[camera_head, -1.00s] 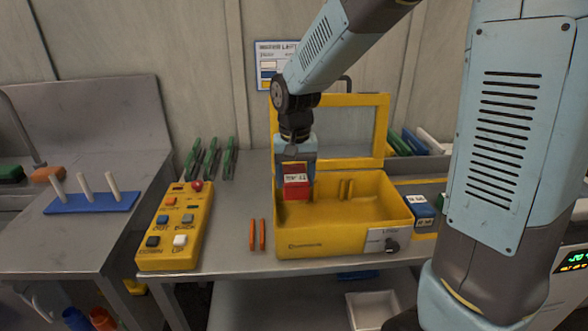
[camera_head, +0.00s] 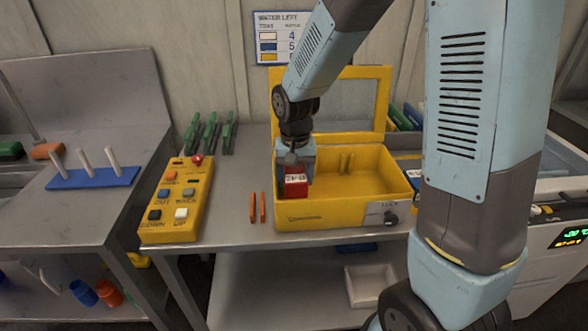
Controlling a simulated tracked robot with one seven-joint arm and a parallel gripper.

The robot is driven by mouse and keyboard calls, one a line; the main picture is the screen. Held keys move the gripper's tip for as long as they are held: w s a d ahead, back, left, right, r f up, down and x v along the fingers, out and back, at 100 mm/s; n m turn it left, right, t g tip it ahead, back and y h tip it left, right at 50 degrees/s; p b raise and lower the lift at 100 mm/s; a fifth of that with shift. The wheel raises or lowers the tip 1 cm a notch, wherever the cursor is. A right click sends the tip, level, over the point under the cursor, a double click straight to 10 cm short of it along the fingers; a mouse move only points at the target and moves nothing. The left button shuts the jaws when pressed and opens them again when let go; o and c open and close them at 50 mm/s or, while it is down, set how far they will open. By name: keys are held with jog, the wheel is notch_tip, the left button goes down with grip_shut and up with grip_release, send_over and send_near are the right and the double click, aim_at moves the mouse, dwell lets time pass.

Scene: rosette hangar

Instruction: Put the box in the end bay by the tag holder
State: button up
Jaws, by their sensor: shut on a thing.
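My gripper (camera_head: 296,163) is shut on a red box (camera_head: 296,187) with a white label. It holds the box in the left part of the open yellow case (camera_head: 350,212), near the front wall. I cannot tell whether the box touches the case floor. A pale plate (camera_head: 376,215), perhaps the tag holder, is on the right of the case's front face, beside a dark knob (camera_head: 391,218). The right part of the case looks empty.
The case's framed lid (camera_head: 381,100) stands open behind. Left are orange sticks (camera_head: 257,207), a yellow button panel (camera_head: 178,200) and green tools (camera_head: 212,133). My arm partly hides a blue box (camera_head: 412,179) right of the case. A pegged blue board (camera_head: 95,178) lies farther left.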

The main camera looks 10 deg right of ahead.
jog(key=shift+f, duration=1.7)
jog(key=o, duration=1.2)
jog(key=shift+a+r, duration=0.1)
jog(key=shift+w+r, duration=0.1)
jog(key=shift+r, duration=0.15)
notch_tip(320, 180, up, 13)
jog(key=shift+d, duration=0.2)
